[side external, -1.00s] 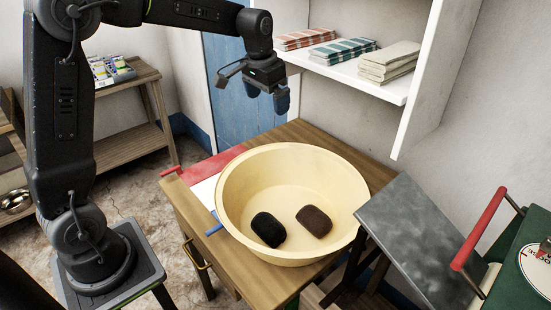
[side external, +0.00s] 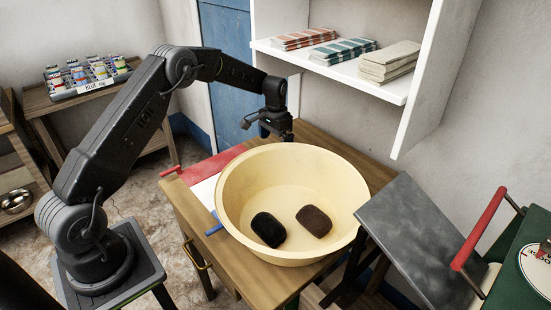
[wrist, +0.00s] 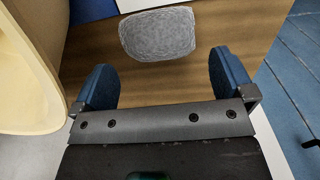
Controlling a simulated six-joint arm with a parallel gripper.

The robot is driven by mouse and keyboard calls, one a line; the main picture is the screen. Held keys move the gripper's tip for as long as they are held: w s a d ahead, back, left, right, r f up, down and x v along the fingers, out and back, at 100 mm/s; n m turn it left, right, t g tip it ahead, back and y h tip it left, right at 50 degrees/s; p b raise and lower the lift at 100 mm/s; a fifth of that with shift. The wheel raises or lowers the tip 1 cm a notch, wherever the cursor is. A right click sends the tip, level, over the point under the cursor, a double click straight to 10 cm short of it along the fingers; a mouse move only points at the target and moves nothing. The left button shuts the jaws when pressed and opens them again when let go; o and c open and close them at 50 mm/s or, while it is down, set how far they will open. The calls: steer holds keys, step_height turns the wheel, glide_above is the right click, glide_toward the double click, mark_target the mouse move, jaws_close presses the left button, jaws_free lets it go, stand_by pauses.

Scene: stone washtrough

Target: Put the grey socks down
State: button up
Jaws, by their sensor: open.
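The grey socks (wrist: 157,34), a rounded bundle, lie on the wooden table top in the wrist view. They are just beyond and between my fingertips, with bare wood around most of them. In the side view they do not show. My gripper (wrist: 163,75) is open, its two blue fingers wide apart with nothing between them. In the side view my gripper (side external: 279,130) is low over the back of the table, behind the basin's far rim.
A cream basin (side external: 236,176) stands on the table (side external: 178,199) and holds a black bundle (side external: 268,229) and a brown bundle (side external: 314,221). A white shelf (side external: 333,72) with folded cloths is above right. A grey sloping slab (side external: 420,235) is at right.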

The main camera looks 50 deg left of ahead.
steer(key=shift+f, duration=3.6)
steer(key=c, duration=0.7)
steer(key=shift+r, duration=0.1)
